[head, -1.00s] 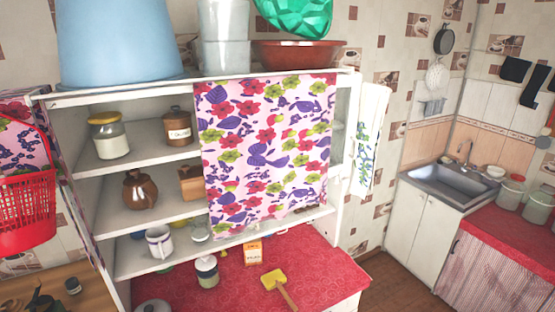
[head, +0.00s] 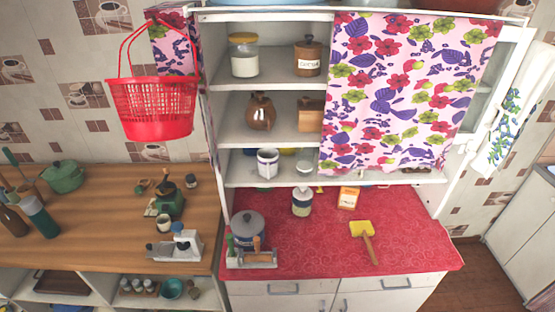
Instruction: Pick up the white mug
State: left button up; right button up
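A white mug (head: 267,163) with a dark rim stands upright on the lowest shelf of the open cabinet, toward its left side, in the head view. Its handle is not clear in this view. A small glass jar (head: 305,163) is to its right on the same shelf. Neither of my grippers shows in the head view.
A floral cloth (head: 400,95) hangs over the shelves' right part. A red basket (head: 152,108) hangs at the left. The red counter's front middle is clear.

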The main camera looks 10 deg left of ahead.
aim_at(268, 166)
jog(key=z, duration=0.05)
jog(key=k, duration=1.05)
jog(key=u, duration=0.8)
jog(key=i, duration=1.5)
jog(key=z, duration=0.6)
